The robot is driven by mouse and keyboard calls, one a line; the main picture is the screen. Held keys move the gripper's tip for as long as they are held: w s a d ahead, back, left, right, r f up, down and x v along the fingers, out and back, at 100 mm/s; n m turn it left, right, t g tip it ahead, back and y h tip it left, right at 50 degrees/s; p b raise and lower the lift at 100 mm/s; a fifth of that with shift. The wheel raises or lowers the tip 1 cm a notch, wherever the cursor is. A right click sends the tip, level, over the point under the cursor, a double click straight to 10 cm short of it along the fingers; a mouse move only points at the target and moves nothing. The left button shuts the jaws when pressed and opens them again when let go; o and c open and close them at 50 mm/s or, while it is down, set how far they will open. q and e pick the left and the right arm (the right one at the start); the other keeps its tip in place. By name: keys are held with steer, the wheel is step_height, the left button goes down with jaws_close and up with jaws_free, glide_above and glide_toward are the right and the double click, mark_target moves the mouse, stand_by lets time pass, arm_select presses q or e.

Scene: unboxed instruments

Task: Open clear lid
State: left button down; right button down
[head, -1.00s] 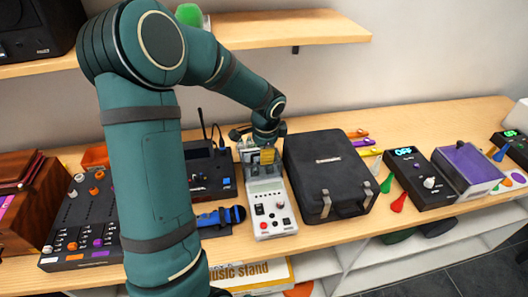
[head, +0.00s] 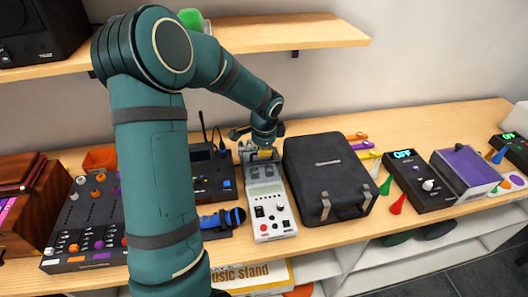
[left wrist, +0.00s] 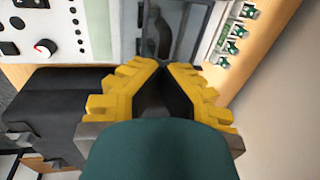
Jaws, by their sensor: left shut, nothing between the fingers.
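A narrow white-grey instrument (head: 272,222) with a red button, a knob and a small screen stands on the wooden shelf. Its rear end holds a greyish see-through part that looks like the clear lid; it shows in the left wrist view (left wrist: 185,38), with dark shapes behind it. Whether it is raised at all is hard to tell. My left gripper (head: 260,157) has yellow ribbed fingers and is shut and empty over this rear end. In the left wrist view the fingertips (left wrist: 166,72) are close to the clear part; contact cannot be told. My right gripper is out of view.
A black case (head: 328,178) stands close on the right of the instrument. A dark device with antennas (head: 210,172) and a blue strap (head: 222,218) lie on the left. Further right are a black OFF-display box (head: 420,180) and a purple-topped box (head: 464,165). A shelf (head: 290,36) hangs above.

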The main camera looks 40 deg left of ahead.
arm_select(q)
steer(key=w+a, duration=0.1)
steer(key=w+a+p, duration=0.1)
steer(key=a, duration=0.1)
steer(key=shift+w+a+f, duration=0.15)
steer(key=shift+w+a, duration=0.1)
steer(key=c, duration=1)
jaws_free()
steer(key=shift+w, duration=0.1)
steer(key=shift+c, duration=0.2)
step_height(320, 180, up, 12)
steer(key=s+d, duration=0.1)
steer(key=d, duration=0.1)
steer(key=shift+s, duration=0.25)
steer(key=shift+s+a+f, duration=0.1)
steer(key=shift+f, duration=0.1)
